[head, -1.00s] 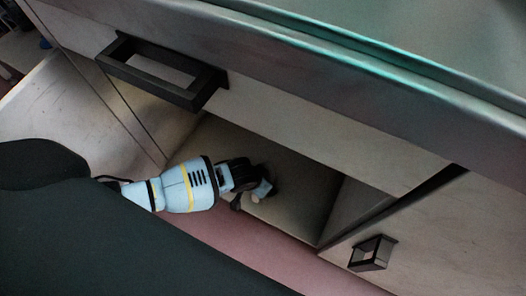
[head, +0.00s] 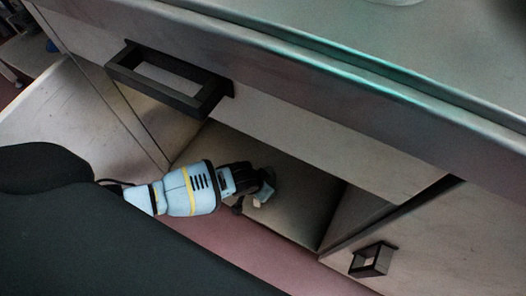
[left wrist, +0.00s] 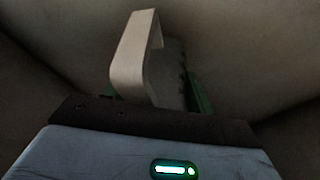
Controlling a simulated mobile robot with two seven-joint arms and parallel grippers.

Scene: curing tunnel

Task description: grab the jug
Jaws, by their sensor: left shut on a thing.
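The jug (left wrist: 131,62) shows in the left wrist view as a pale, squared handle loop with a dim grey part behind it. My left gripper (head: 262,191) reaches into the open compartment of the cabinet and is shut on the jug. In the head view the jug is mostly hidden by the gripper and the dark. In the left wrist view the fingers are largely hidden behind the wrist housing; greenish edges show beside the jug. My right gripper is not in view.
The open compartment (head: 300,188) is dark inside, with walls close on both sides. A drawer with a black handle (head: 170,78) is above it. A small handle (head: 371,259) is on a front at right. A pale round object (head: 395,2) stands on the worktop (head: 400,50).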

